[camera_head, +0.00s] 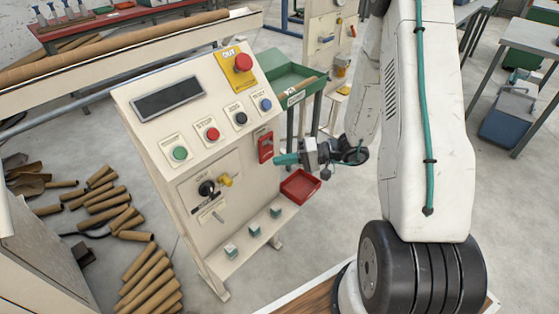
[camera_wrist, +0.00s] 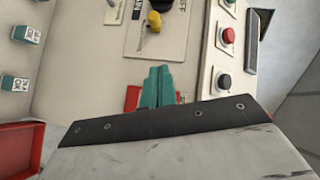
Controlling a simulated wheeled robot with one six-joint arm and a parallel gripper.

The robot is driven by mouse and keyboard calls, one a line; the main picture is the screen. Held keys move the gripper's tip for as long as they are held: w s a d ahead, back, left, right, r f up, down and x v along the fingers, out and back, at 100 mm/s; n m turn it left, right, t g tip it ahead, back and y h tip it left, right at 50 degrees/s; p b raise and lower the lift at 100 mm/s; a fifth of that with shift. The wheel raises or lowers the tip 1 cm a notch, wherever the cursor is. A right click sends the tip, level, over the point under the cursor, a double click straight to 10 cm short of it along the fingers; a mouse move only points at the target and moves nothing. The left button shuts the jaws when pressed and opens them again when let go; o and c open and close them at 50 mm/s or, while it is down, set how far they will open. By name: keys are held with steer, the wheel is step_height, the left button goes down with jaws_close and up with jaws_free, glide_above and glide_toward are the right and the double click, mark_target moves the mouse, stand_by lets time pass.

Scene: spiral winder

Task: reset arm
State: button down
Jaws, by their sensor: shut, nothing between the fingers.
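My gripper (camera_head: 286,159) is in front of the right edge of a cream control panel (camera_head: 150,113), close to a red holder (camera_head: 265,148) on it. Its teal fingers are together with nothing between them. In the wrist view the closed fingers (camera_wrist: 157,88) point at the panel face, with red parts of the holder (camera_wrist: 132,98) showing behind them. I cannot tell whether the fingers touch the panel. My white arm fills the right middle of the head view.
The panel carries several buttons, a black rotary knob (camera_head: 207,188), a yellow knob (camera_head: 225,180) and a red emergency button (camera_head: 243,62). A red tray (camera_head: 300,187) sits below my gripper. Cardboard tubes (camera_head: 150,280) lie on the floor at left. A green tray (camera_head: 290,80) stands behind.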

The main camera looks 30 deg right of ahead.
stand_by(0.4)
steer(key=s+a+r+m+g+h, duration=0.1)
steer(key=s+a+r+g, duration=0.1)
steer(key=s+r+g, duration=0.35)
steer(key=s+a+r+g+h, duration=0.1)
steer(key=s+a+r+g, duration=0.25)
steer(key=s, duration=0.35)
steer(key=s+r+n+t+h, duration=0.1)
steer(key=s+r+n+h, duration=0.1)
steer(key=s+r+h, duration=0.3)
steer(key=s+d+r+n+t+h, duration=0.1)
steer(key=s+r+h, duration=0.5)
steer(key=r, duration=0.6)
steer(key=shift+s+r+n+t+h, duration=0.3)
steer(key=shift+s+n+t, duration=0.25)
steer(key=shift+s, duration=0.4)
steer(key=shift+a, duration=0.1)
